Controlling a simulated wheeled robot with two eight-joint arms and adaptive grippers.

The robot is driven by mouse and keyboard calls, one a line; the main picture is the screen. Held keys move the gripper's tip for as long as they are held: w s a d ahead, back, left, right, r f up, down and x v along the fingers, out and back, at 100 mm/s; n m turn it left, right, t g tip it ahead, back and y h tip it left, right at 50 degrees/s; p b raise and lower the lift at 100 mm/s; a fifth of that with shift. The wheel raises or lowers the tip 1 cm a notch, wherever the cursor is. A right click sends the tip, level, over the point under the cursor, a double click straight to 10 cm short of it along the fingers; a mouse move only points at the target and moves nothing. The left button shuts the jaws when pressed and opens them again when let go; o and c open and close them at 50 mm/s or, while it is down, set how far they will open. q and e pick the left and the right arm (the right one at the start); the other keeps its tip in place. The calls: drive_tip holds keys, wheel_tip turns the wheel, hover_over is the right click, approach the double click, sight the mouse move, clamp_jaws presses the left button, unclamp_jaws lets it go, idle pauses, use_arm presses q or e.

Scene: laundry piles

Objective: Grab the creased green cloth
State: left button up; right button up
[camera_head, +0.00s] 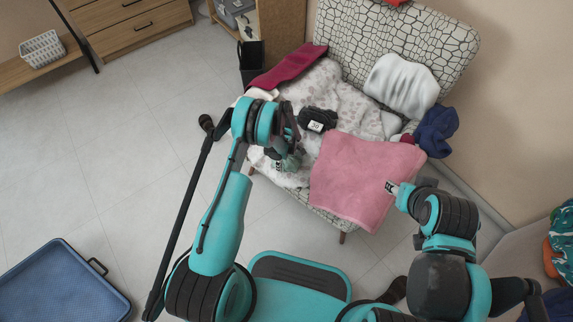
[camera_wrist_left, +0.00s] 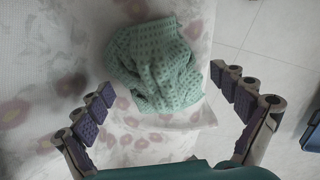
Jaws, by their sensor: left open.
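The creased green cloth (camera_wrist_left: 155,65) lies crumpled on a pale, flower-patterned fabric (camera_wrist_left: 50,60) in the left wrist view. It is waffle-textured and sits between and a little beyond the spread fingers of my left gripper (camera_wrist_left: 163,85). The left gripper is open and empty. In the head view the left gripper (camera_head: 284,152) is over the front left part of the chair, and it largely hides the green cloth. My right gripper (camera_head: 391,187) is beside the right part of a pink cloth (camera_head: 350,178); its finger opening is not clear.
The chair (camera_head: 405,35) also holds a dark red cloth (camera_head: 287,68), a white cloth (camera_head: 402,84), a dark blue cloth (camera_head: 436,130) and a black item (camera_head: 317,120) with a white label. A blue tray (camera_head: 60,290) stands on the floor at left. Open floor lies left of the chair.

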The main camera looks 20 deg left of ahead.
use_arm(q)
drive_tip(key=shift+r, duration=0.1)
drive_tip(key=c, duration=1.5)
